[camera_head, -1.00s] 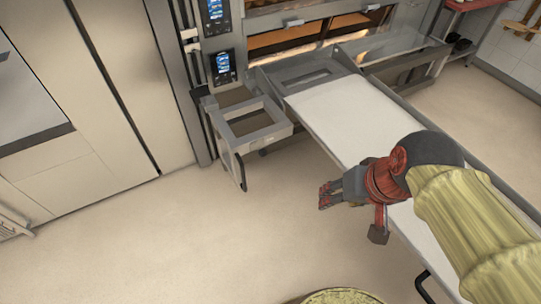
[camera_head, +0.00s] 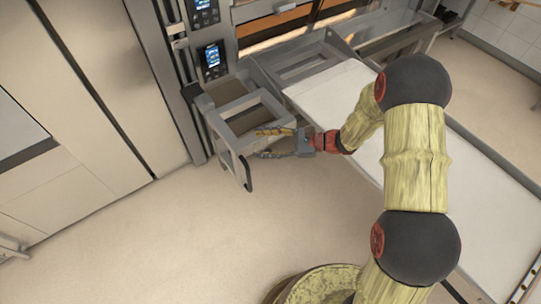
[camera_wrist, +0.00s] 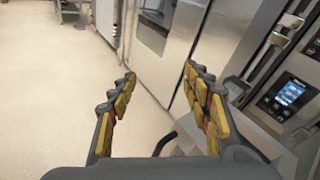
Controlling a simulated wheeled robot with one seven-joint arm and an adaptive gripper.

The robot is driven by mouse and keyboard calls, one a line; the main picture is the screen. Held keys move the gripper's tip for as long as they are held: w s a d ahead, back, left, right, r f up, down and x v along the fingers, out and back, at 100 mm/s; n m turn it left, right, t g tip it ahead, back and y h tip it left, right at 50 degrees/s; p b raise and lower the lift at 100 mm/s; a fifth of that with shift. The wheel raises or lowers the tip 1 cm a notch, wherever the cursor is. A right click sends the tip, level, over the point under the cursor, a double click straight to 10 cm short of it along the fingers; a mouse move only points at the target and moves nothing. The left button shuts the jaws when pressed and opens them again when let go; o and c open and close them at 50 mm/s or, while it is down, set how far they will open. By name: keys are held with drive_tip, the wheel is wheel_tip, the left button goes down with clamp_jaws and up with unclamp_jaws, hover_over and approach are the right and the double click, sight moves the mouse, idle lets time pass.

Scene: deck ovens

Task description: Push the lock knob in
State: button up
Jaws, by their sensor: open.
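I cannot make out a lock knob in either view; it may be too small or hidden. My gripper (camera_head: 262,144) is open and empty, its fingers pointing left by the front right of the grey metal side frame (camera_head: 228,152). In the wrist view, the two yellow-padded fingers of my gripper (camera_wrist: 160,80) stand wide apart with nothing between them. The frame sits at the left of the white loader bed (camera_head: 325,92). A black curved handle (camera_head: 247,173) hangs at the frame's front; it also shows low between the fingers in the wrist view (camera_wrist: 163,142).
The deck oven with its lit control panel (camera_head: 212,58) stands behind the frame. Tall steel doors (camera_head: 95,95) line the left. The floor (camera_head: 140,240) in front is clear. My arm reaches over the loader bed.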

drive_tip(key=w+d+f+m+t+h, duration=0.1)
drive_tip(key=w+d+f+m+t, duration=0.2)
drive_tip(key=f, duration=0.5)
drive_tip(key=w+d+f+m+t+h, duration=0.1)
drive_tip(key=d+f+m+t, duration=0.1)
drive_tip(key=f+m+t, duration=0.35)
drive_tip(key=w+d+f+m+t+h, duration=0.1)
drive_tip(key=w+d+f+m+t, duration=0.3)
drive_tip(key=f, duration=0.7)
drive_tip(key=shift+m+g, duration=0.35)
drive_tip(key=shift+g, duration=0.3)
drive_tip(key=w+a, duration=0.1)
drive_tip(key=a, duration=0.1)
drive_tip(key=w+a+b, duration=0.1)
drive_tip(key=a, duration=0.1)
drive_tip(key=w+a, duration=0.1)
drive_tip(key=a, duration=0.1)
drive_tip(key=shift+w+a+b, duration=0.25)
drive_tip(key=shift+w+b, duration=0.1)
drive_tip(key=shift+b, duration=0.05)
drive_tip(key=shift+c, duration=0.3)
drive_tip(key=c, duration=1.1)
clamp_jaws()
